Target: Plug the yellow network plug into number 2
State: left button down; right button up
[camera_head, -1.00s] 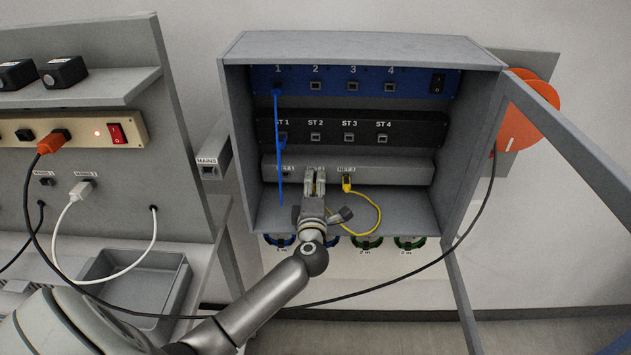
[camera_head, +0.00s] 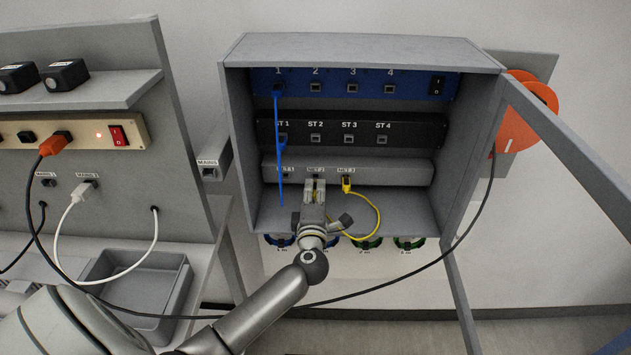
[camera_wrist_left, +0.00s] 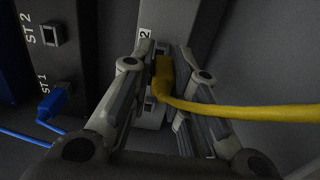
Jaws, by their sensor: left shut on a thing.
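My left gripper (camera_head: 315,187) is inside the grey cabinet, just below the NET 2 port of the lower grey strip (camera_head: 400,172). In the left wrist view my gripper (camera_wrist_left: 168,90) is shut on a yellow network plug (camera_wrist_left: 164,78), whose yellow cable (camera_wrist_left: 240,110) runs off to the right. The other end of the yellow cable (camera_head: 378,222) has a plug (camera_head: 346,183) at NET 3. The blue panel (camera_head: 418,84) has ports 1 to 4; its port 2 (camera_head: 316,87) looks empty. Whether the held plug touches a port is hidden by the fingers. My right gripper is not in view.
A blue cable (camera_head: 279,150) hangs in front of the left side, from port 1. A black panel (camera_head: 420,130) has ports ST 1 to ST 4. The open cabinet door frame (camera_head: 570,140) stands at right. A black cable (camera_head: 440,255) sweeps below the cabinet.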

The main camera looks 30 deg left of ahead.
aim_at(315, 197)
pick_arm(q)
jog(key=shift+p+v, duration=0.6)
jog(key=shift+v, duration=1.05)
